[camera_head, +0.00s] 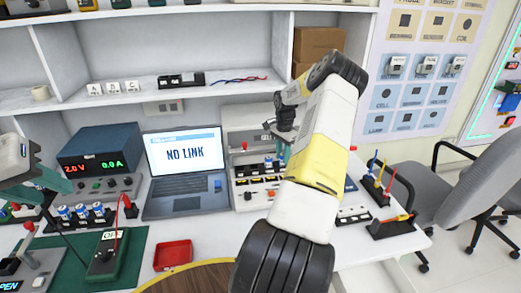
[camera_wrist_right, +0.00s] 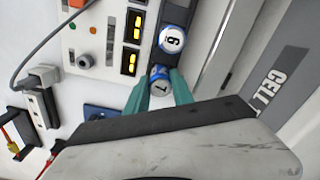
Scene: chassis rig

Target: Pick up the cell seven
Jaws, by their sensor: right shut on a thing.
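Cell seven (camera_wrist_right: 160,88) is a blue and white cylinder marked 7. In the right wrist view it sits between the green fingers of my right gripper (camera_wrist_right: 160,92), which is shut on it. It is at the near end of the dark cell strip, just below the cell marked 6 (camera_wrist_right: 172,38); whether it is clear of its seat I cannot tell. In the head view my right gripper (camera_head: 281,150) points down at the panel, and cell seven is not distinct there. My left gripper (camera_head: 22,172) is at the left edge, partly cut off, its jaws unclear.
A panel with yellow displays (camera_wrist_right: 132,45) stands beside the cell strip. A laptop (camera_head: 185,165) reading NO LINK, a power supply (camera_head: 98,150) and a red tray (camera_head: 173,254) are left of my right arm. Tool holders (camera_head: 392,226) stand at right.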

